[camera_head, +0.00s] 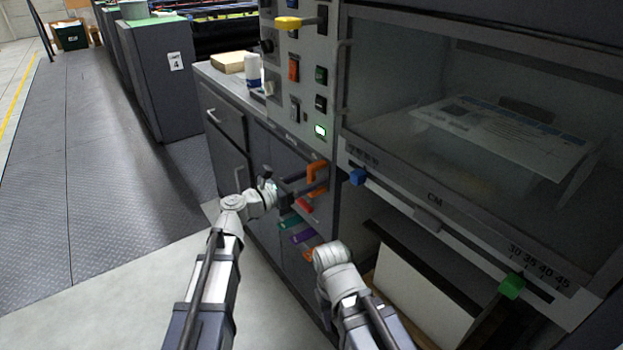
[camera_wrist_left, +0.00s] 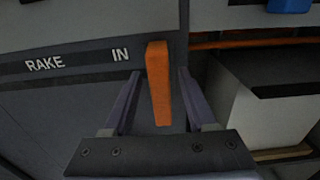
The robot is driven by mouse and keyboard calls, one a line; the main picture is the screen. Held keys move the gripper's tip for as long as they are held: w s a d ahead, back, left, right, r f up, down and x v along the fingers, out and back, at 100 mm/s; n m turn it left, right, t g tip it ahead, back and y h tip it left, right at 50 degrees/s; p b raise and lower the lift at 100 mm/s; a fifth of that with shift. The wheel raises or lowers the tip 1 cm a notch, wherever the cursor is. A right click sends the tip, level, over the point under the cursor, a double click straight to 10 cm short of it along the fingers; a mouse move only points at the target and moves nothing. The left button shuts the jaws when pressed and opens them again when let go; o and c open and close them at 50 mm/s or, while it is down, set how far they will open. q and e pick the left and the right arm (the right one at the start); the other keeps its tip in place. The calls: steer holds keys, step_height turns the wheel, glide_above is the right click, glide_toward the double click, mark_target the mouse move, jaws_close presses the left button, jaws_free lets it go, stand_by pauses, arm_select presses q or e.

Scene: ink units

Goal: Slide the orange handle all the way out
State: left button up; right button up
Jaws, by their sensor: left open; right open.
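The orange handle (camera_head: 317,169) sticks out of the dark cabinet front below the switch panel. In the left wrist view the orange handle (camera_wrist_left: 158,85) stands upright beside the label "RAKE IN". My left gripper (camera_head: 308,188) is at the handle, open. In its wrist view the fingers (camera_wrist_left: 156,100) lie on either side of the handle, with gaps showing on both sides. My right arm (camera_head: 335,262) is lower, in front of the cabinet. Its gripper is hidden behind the arm.
Red (camera_head: 304,206), teal (camera_head: 288,223) and purple (camera_head: 303,237) handles, and another orange one (camera_head: 309,254), sit below on the cabinet. A blue knob (camera_head: 357,177) is to the right, under the glass hood. A green knob (camera_head: 512,286) is further right. The floor at left is clear.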

arm_select(q)
jaws_close()
stand_by(0.4)
stand_by(1.0)
